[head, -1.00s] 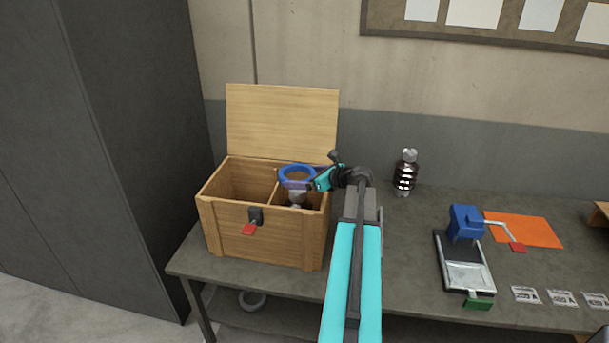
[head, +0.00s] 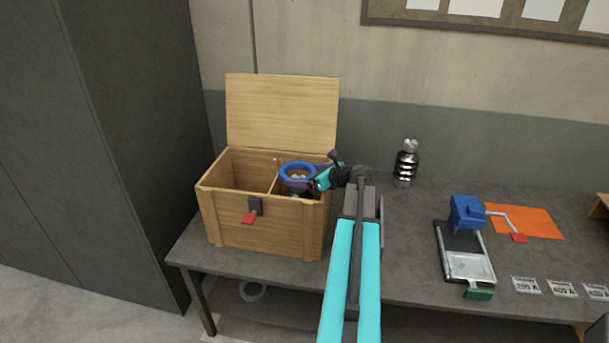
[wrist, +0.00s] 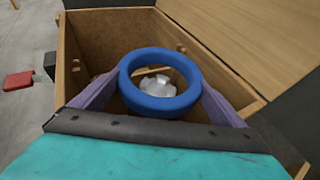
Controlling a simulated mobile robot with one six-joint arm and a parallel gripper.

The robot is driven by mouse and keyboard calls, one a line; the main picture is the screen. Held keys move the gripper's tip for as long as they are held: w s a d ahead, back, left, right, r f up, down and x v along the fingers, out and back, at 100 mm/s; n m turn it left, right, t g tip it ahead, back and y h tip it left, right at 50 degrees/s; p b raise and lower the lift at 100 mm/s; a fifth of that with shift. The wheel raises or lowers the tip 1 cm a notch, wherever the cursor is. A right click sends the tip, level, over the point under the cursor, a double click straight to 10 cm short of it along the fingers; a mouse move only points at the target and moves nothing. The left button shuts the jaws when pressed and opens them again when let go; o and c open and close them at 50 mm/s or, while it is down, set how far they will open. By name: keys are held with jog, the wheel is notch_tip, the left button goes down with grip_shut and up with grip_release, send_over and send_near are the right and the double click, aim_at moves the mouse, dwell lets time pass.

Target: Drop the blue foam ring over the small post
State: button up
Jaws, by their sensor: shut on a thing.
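The blue foam ring (head: 297,165) is held level by my gripper (head: 308,182) over the right compartment of the open wooden box (head: 262,228). In the wrist view the two purple fingers grip the ring (wrist: 160,107) from its left and right sides. A pale, grey-white post top (wrist: 158,86) shows through the hole of the ring, close to its middle and slightly low. It also shows through the ring in the head view (head: 298,176). I cannot tell whether the ring is above the post top or around it. The post's lower part is hidden.
The box has a raised lid (head: 282,110), a divider (head: 274,180) and a red-tabbed latch (head: 249,217). A dark ribbed bottle-like object (head: 405,168) stands to the right. A blue clamp device (head: 466,215) and an orange sheet (head: 527,222) lie farther right.

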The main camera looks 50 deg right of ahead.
jog(key=o, duration=0.7)
jog(key=shift+s, duration=0.1)
jog(key=b+v, duration=0.3)
jog(key=v, duration=1)
jog(key=shift+s+r, duration=0.15)
jog(key=shift+s, duration=0.1)
dwell(0.5)
